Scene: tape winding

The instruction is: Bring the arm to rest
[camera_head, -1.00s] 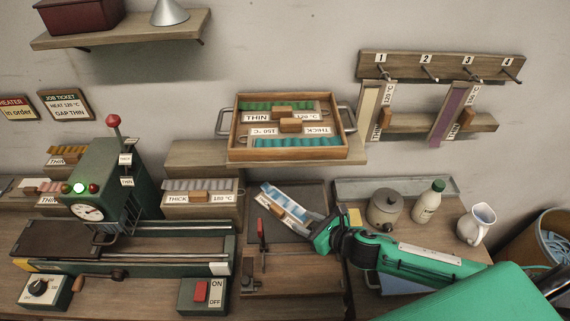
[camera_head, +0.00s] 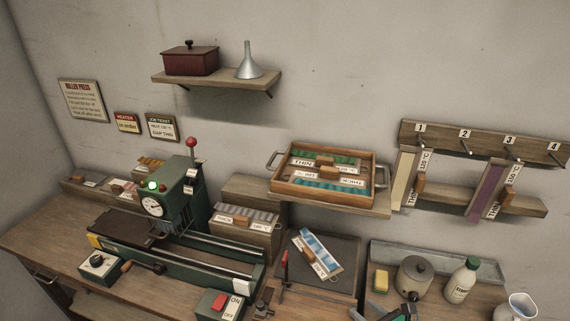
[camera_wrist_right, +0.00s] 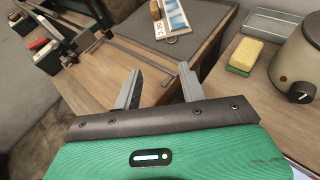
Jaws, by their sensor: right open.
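My right gripper (camera_head: 384,311) shows only partly at the bottom edge of the head view, right of the dark board. In the right wrist view it (camera_wrist_right: 160,82) is open, with two grey fingers apart and nothing between them. A blue-and-white striped piece with a wooden grip and a label (camera_head: 318,252) lies tilted on the dark board (camera_head: 345,275). In the right wrist view the striped piece (camera_wrist_right: 173,15) is beyond the fingers, clear of them. My left gripper is not in view.
The green press (camera_head: 180,205) stands on the bench at left. Near the gripper are a yellow sponge (camera_wrist_right: 245,53), a round pot (camera_head: 414,277), a bottle (camera_head: 461,280) and a white jug (camera_head: 522,306). A wooden tray (camera_head: 283,190) sits on a raised shelf behind.

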